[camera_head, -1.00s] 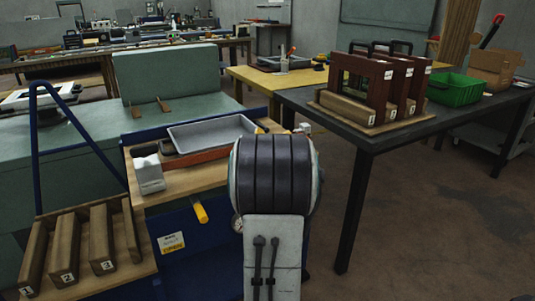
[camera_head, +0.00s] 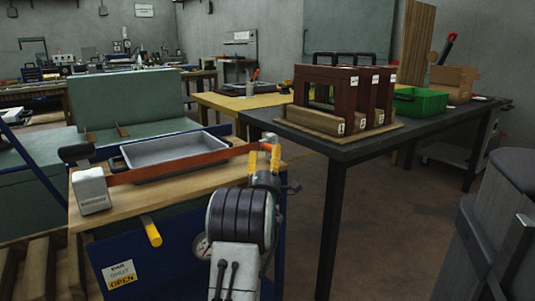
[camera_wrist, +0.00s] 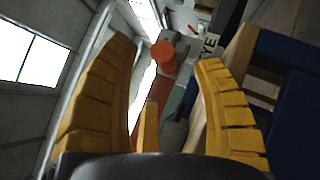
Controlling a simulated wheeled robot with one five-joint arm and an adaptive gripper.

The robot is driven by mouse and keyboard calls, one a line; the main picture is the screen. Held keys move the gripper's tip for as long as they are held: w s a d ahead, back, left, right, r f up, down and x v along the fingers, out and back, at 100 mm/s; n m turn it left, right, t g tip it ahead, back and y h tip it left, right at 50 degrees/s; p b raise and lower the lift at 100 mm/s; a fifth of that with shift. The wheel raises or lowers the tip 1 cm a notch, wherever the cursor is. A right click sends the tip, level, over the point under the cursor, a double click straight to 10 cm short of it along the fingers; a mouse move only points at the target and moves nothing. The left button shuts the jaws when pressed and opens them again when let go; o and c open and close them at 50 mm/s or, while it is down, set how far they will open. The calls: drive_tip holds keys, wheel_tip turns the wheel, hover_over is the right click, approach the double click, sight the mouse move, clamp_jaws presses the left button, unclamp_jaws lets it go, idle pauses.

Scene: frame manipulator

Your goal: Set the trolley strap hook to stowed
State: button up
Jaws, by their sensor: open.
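The blue trolley (camera_head: 185,268) has a wooden top (camera_head: 160,196) with a long red-orange strap or bar (camera_head: 185,164) running across it, in front of a grey tray (camera_head: 175,150). A white block (camera_head: 91,190) stands near its left end, with a black piece (camera_head: 76,153) above. My gripper (camera_head: 264,157) has yellow fingers and is at the right end of the red bar. In the wrist view my gripper (camera_wrist: 166,56) is open, with a red-orange round end (camera_wrist: 163,54) showing between the fingertips. I cannot tell whether they touch it. The hook itself is not clearly visible.
A yellow handle (camera_head: 151,231) and a sign (camera_head: 122,274) are on the trolley front. A dark table (camera_head: 365,150) with brown frames (camera_head: 367,95) and a green bin (camera_head: 420,102) stands to the right. Open floor lies between.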

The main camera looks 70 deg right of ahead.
sight(268, 149)
drive_tip(key=shift+b+x, duration=0.8)
drive_tip(key=shift+x, duration=1.45)
drive_tip(key=shift+c, duration=0.3)
clamp_jaws()
